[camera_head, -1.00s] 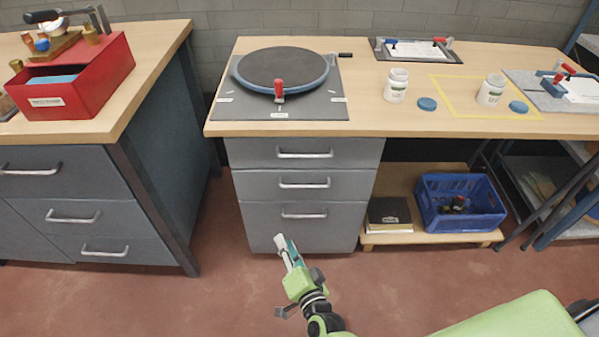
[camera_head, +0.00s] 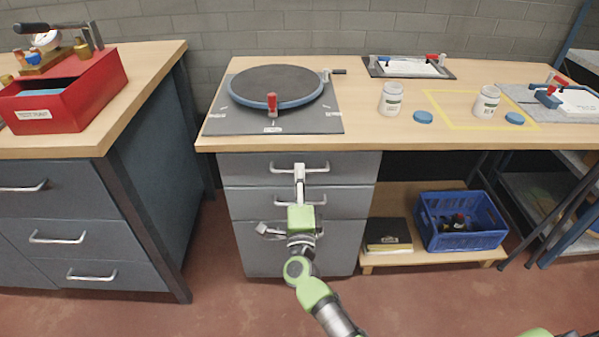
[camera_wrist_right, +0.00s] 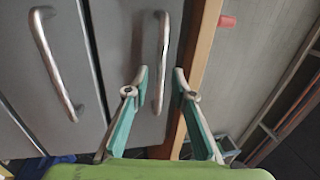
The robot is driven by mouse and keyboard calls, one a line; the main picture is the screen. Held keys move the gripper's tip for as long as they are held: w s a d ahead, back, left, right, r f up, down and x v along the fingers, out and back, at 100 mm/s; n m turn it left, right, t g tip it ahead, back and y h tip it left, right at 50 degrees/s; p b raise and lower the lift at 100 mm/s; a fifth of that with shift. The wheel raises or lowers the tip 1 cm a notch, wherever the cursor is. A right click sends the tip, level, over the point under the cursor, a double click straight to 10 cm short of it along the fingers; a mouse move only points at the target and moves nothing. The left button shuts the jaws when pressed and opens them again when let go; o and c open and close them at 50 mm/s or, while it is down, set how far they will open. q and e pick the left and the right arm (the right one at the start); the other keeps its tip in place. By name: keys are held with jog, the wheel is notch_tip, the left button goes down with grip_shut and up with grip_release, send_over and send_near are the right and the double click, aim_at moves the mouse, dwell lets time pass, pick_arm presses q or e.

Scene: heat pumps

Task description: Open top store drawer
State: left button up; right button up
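The top drawer (camera_head: 245,170) is the uppermost of three grey drawers under the bench with the turntable. It is closed, its front flush with the drawers below. Its metal bar handle (camera_head: 318,168) also shows in the right wrist view (camera_wrist_right: 163,45). My right gripper (camera_head: 299,170) is at this handle, reaching up from below in the head view. In the right wrist view its fingers (camera_wrist_right: 160,78) are open, one on each side of the bar, with gaps visible. The second drawer's handle (camera_wrist_right: 52,65) is left of the fingers there. My left gripper is not in view.
The wooden worktop (camera_head: 365,130) overhangs just above the top drawer and holds a turntable (camera_head: 278,85) and white jars. A blue crate (camera_head: 460,222) stands on a low shelf to the right. Another drawer cabinet (camera_head: 60,185) stands left. The floor in front is clear.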

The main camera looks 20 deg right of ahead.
jog(key=shift+x, duration=1.15)
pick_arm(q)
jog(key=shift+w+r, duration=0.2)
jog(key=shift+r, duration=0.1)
pick_arm(e)
grip_shut()
